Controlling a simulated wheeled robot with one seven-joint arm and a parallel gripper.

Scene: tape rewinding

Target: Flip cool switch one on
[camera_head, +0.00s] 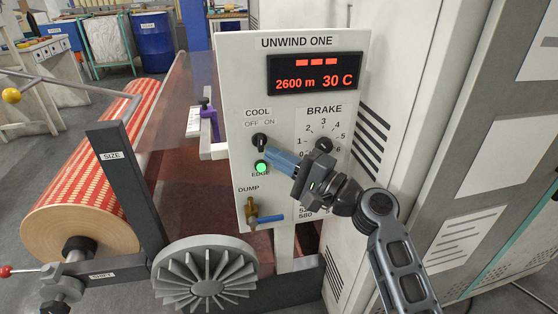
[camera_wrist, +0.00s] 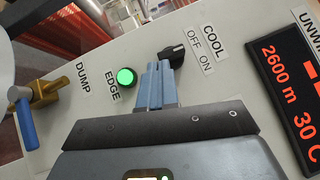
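The cool switch (camera_head: 260,141) is a small black knob under the COOL, OFF and ON labels on the white UNWIND ONE panel (camera_head: 235,75). Its exact pointing direction is hard to tell. In the wrist view the knob (camera_wrist: 175,55) stands just beyond and to the right of my fingertips. My gripper (camera_head: 272,152) has blue fingers that lie side by side with only a thin slit between them, so it looks shut and empty. The fingertips (camera_wrist: 157,64) are right beside the knob; whether they touch it cannot be told.
A lit green EDGE button (camera_head: 262,167) sits just below the switch, close to my fingers. The BRAKE dial (camera_head: 323,145) is to the right. A brass DUMP valve with a blue handle (camera_head: 269,218) is below. The red display (camera_head: 316,73) reads 2600 m and 30 C.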

